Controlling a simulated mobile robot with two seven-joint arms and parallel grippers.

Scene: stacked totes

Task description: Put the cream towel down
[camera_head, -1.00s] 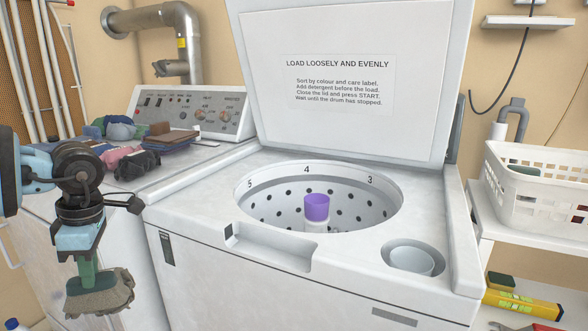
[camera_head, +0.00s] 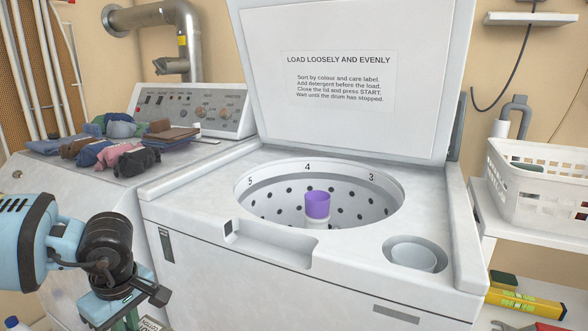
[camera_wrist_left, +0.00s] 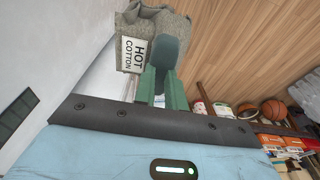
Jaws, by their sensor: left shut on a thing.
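In the head view my left gripper (camera_head: 130,324) is at the bottom edge, in front of the washer's left side. My right gripper is in neither view.
The open washer (camera_head: 205,255) has a perforated drum with a purple-topped post. Assorted folded and bundled cloths (camera_head: 122,160) lie on the machine at the left. A white basket (camera_head: 535,205) stands on the right shelf. A wooden floor (camera_wrist_left: 240,40) shows in the wrist view.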

